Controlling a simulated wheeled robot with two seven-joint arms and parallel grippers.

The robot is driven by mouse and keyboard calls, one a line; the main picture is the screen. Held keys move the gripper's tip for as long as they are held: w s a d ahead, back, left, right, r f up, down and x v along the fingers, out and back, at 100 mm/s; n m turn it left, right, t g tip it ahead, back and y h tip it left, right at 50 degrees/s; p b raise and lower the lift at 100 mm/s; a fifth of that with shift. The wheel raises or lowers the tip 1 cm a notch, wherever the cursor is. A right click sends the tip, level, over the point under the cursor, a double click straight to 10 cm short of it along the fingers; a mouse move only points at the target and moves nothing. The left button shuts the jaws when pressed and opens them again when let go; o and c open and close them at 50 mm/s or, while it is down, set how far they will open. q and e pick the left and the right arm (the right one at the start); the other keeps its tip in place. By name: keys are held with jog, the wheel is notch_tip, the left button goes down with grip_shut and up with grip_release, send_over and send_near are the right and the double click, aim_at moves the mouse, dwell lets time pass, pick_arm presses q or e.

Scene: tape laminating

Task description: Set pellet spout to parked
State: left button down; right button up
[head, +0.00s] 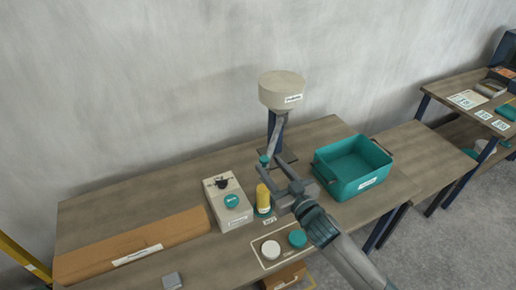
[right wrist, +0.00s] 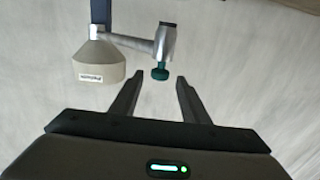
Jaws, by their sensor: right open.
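The pellet hopper (head: 282,92) is a beige drum on a dark post at the back of the bench. Its grey spout arm (head: 276,138) slants down to a teal knob (head: 264,160). In the right wrist view I see the hopper (right wrist: 97,65), the grey spout arm (right wrist: 132,42) and the teal knob (right wrist: 160,71). My right gripper (head: 273,175) is open and empty, its fingers pointing toward the knob. In the wrist view the knob appears between and just beyond the fingertips (right wrist: 160,77); contact is not visible. My left gripper is not in view.
A yellow cylinder (head: 263,196) stands close to my right gripper. A pale box (head: 228,202) with a teal button is left of it. A teal bin (head: 340,180) stands right. A pad (head: 268,255) with white and teal discs lies in front. A long cardboard box (head: 120,250) lies left.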

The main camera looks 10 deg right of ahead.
aim_at(262, 157)
jog(key=p+x, duration=0.2)
jog(key=x, duration=0.6)
jog(key=shift+w+a, duration=0.1)
jog(key=shift+w, duration=0.05)
grip_shut()
